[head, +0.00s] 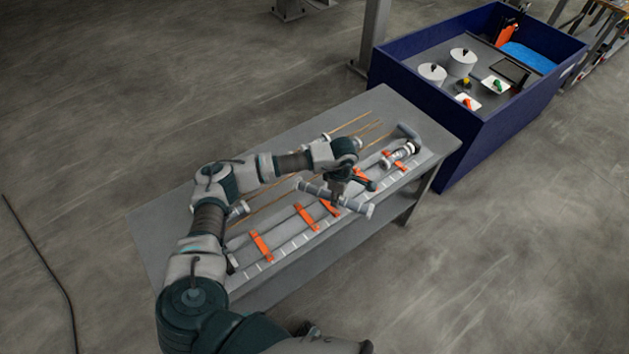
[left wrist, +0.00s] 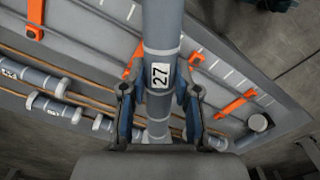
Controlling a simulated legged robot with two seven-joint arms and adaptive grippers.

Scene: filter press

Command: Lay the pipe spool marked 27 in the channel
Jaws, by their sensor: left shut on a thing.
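The pipe spool marked 27 (left wrist: 160,40) is a grey pipe with lighter bands, and its white label shows the number in the left wrist view. It also shows in the head view (head: 357,207), raised above the bench and slanting across the channel. My left gripper (left wrist: 159,105) is shut around its middle, with a finger on each side of the label; it also shows in the head view (head: 338,193). The channel (head: 285,230) runs along the bench's near right side, with orange clips (head: 261,247) across it and white tick marks beside it. My right gripper is not in view.
A spool (head: 400,153) lies near the channel's far end. Other spools (left wrist: 55,108) lie by thin brown rods on the grey bench (head: 160,220). A blue-walled bin (head: 480,125) holding white canisters and small parts stands beyond the bench. Floor on the right is clear.

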